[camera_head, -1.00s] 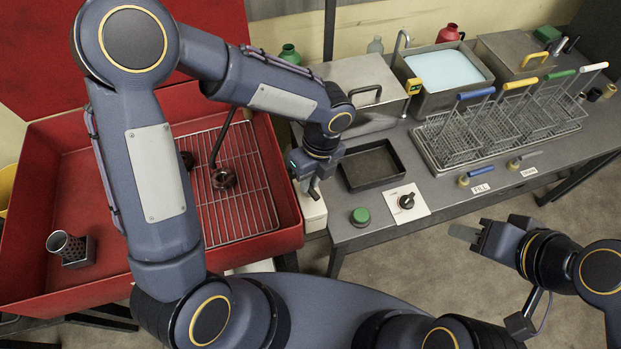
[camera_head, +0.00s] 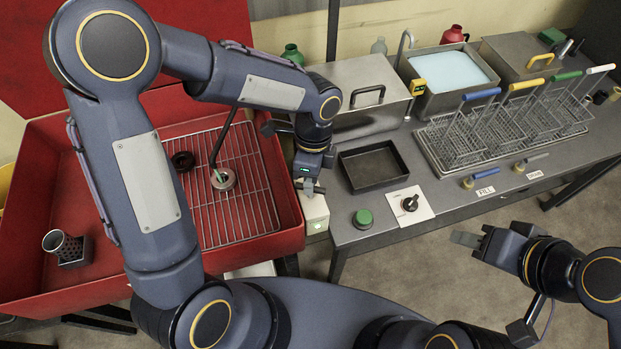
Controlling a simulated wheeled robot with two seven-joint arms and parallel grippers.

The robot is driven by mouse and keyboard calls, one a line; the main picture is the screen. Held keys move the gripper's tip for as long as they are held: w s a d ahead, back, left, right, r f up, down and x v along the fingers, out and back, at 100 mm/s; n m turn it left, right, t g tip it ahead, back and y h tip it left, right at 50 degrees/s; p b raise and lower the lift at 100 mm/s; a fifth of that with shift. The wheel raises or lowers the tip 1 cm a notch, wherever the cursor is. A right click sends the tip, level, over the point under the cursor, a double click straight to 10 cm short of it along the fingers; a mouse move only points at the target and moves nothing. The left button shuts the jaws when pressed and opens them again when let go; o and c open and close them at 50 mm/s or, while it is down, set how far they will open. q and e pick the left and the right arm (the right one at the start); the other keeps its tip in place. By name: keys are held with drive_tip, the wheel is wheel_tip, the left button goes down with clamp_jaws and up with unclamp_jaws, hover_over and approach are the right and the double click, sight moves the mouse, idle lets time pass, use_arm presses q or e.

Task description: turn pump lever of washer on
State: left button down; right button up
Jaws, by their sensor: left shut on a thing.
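The washer is an open red basin (camera_head: 40,270) with a wire rack (camera_head: 240,215) and a dark bent spout (camera_head: 224,135). A thin pale-green streak (camera_head: 217,176) shows below the spout tip, over a ring-shaped part (camera_head: 228,184) on the rack. A pale control box (camera_head: 314,208) is on the washer's right side, with a small green light (camera_head: 316,225) low on it. My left gripper (camera_head: 311,188) is at the top of this box, shut on what seems to be the pump lever, mostly hidden by the gripper. My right gripper (camera_head: 466,238) is empty over the floor; its finger gap is unclear.
A dark ring (camera_head: 183,161) lies on the rack. A perforated cup (camera_head: 68,246) sits at the basin's left. The bench holds a black tray (camera_head: 372,167), a green button (camera_head: 363,217), a rotary knob (camera_head: 410,203), wire baskets (camera_head: 455,140) and a blue-liquid tank (camera_head: 455,72).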

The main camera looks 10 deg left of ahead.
idle(0.5)
use_arm(q)
drive_tip(key=c, duration=1.4)
unclamp_jaws()
wheel_tip(320, 180, up, 8)
drive_tip(key=w, duration=0.1)
drive_tip(key=shift+w+f, duration=0.15)
drive_tip(key=shift+w, duration=0.1)
